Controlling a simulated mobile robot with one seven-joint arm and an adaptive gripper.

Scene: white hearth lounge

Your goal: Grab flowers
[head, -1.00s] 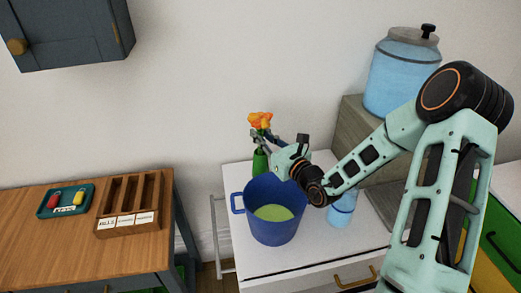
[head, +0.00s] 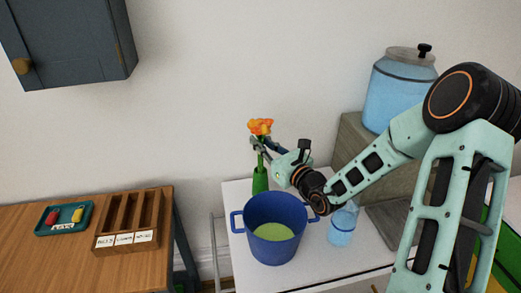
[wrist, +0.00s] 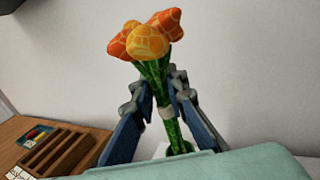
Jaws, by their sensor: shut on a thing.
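The flowers (head: 261,127) have orange and yellow heads on green stems. They stand upright in or just above a green vase (head: 260,180) at the back left of the white counter. My gripper (head: 259,146) is at the stems, just below the heads. In the wrist view the flower heads (wrist: 148,38) rise above the fingers, and my gripper (wrist: 158,100) is shut on the green stems from both sides.
A blue pot (head: 274,250) with green contents stands in front of the vase. A blue bottle (head: 342,226) is to its right. A drink dispenser (head: 398,90) stands on a grey box (head: 362,150). A wooden organizer (head: 128,222) and teal tray (head: 47,219) sit on the left table.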

